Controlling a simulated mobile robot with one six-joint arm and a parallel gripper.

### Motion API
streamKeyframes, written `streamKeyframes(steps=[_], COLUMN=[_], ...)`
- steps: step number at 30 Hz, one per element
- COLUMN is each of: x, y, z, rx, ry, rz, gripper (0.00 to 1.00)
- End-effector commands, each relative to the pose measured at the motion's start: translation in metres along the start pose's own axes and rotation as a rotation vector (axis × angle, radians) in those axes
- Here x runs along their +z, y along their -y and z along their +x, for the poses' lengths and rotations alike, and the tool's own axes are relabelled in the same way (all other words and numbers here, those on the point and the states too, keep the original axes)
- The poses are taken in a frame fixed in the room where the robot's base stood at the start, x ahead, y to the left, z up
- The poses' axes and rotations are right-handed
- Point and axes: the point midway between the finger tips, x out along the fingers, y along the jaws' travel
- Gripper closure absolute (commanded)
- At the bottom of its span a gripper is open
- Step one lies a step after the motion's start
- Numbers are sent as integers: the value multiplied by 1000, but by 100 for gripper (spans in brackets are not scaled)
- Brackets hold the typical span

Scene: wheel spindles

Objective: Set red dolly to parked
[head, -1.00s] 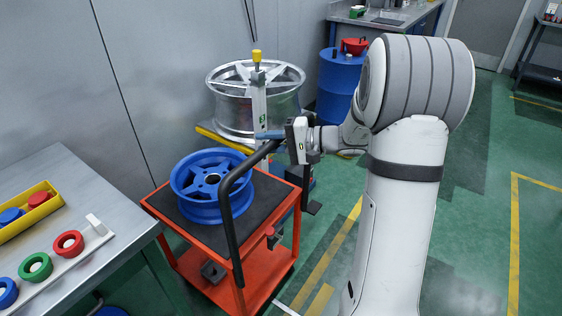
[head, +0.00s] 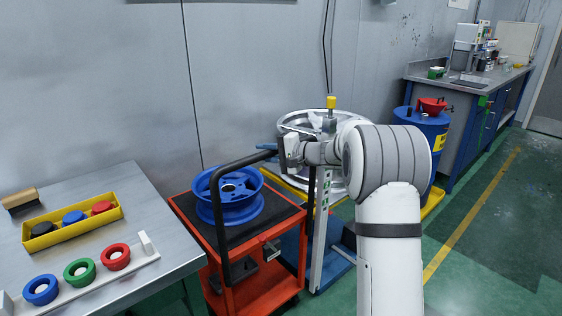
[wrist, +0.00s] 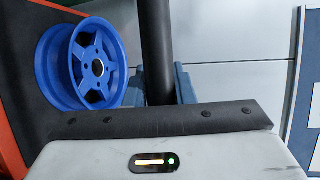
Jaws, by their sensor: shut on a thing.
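The red dolly (head: 187,212) stands against the right side of the metal bench, with a dark mat on its top. A blue wheel rim (head: 228,203) lies on the mat; it also shows in the wrist view (wrist: 88,62). The dolly's black handle (head: 221,236) arches up over the near side. My gripper (head: 279,152) is shut on the upper right part of the handle. In the wrist view the black handle bar (wrist: 154,50) runs up from between my blue fingers, whose tips are mostly hidden behind the gripper body.
The bench (head: 150,196) holds a yellow tray (head: 72,231) of caps and a white rack with coloured rings (head: 83,272). A silver wheel (head: 296,124) on a stand with a grey post (head: 321,225) is close right of the dolly. A blue drum (head: 423,120) stands beyond. Green floor is open at right.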

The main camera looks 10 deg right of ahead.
Motion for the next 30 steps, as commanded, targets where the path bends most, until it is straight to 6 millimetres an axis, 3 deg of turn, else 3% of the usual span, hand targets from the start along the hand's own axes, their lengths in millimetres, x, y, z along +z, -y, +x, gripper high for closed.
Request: streamKeyframes(steps=[6, 20, 21, 28, 30], x=[-2, -6, -6, -6, -6], y=[0, 3, 3, 2, 2], z=[12, 13, 13, 12, 12], rx=[2, 0, -1, 0, 0], ry=[-1, -9, -10, -10, -11], rz=[2, 2, 2, 2, 3], gripper=[100, 100, 76, 57, 56])
